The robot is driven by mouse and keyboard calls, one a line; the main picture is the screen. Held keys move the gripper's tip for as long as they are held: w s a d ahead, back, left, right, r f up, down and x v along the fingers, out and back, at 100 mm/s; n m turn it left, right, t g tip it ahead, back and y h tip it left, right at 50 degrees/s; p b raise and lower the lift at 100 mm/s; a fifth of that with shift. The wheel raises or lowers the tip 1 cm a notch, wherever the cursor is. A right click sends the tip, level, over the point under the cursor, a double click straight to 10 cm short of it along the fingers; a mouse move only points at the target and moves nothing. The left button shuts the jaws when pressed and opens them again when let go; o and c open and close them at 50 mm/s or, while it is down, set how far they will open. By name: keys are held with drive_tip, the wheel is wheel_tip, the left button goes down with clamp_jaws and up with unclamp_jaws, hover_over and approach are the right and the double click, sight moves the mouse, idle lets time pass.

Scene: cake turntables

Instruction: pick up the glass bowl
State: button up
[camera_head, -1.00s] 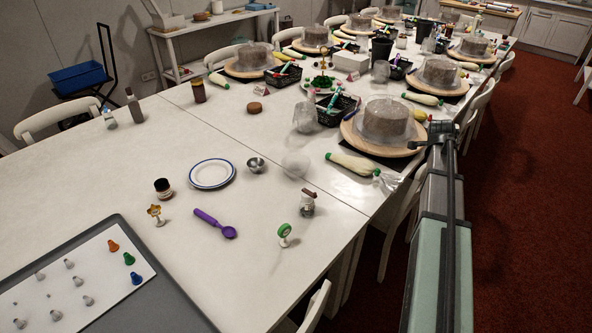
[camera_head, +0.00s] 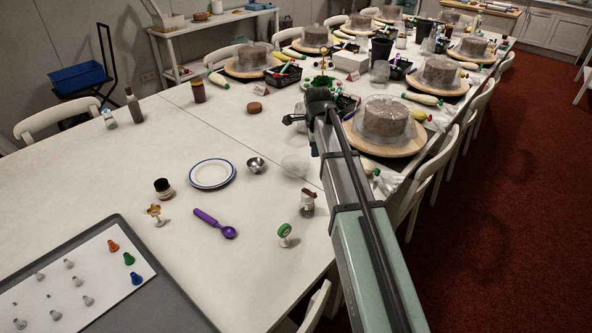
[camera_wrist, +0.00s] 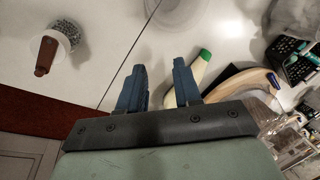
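The glass bowl (camera_head: 295,165) is clear and stands on the white table, right of a small metal bowl. In the wrist view, the clear round shape at the top edge (camera_wrist: 176,10) looks like this bowl, partly cut off. My gripper (camera_wrist: 160,82) is open, with two blue-grey fingers apart and nothing between them. In the wrist view the bowl lies beyond the fingertips, not touching them. In the head view my arm comes from the lower right and passes just right of the bowl; the fingers are hard to make out there.
A shaker with a brown top (camera_head: 308,198) stands in front of the bowl. The small metal bowl (camera_head: 256,165) and a blue-rimmed plate (camera_head: 212,173) are to its left. A cake turntable (camera_head: 419,150) and a green-tipped bag (camera_wrist: 201,72) are on the right.

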drive_tip(key=s+a, duration=0.1)
drive_tip(key=a, duration=0.5)
drive_tip(key=shift+y, duration=0.3)
drive_tip(key=shift+d+x, duration=0.15)
drive_tip(key=shift+x, duration=2.05)
drive_tip(key=shift+d+x, duration=0.15)
drive_tip(key=shift+x, duration=2.05)
drive_tip(key=shift+d+x, duration=0.15)
drive_tip(key=shift+x, duration=2.05)
clamp_jaws()
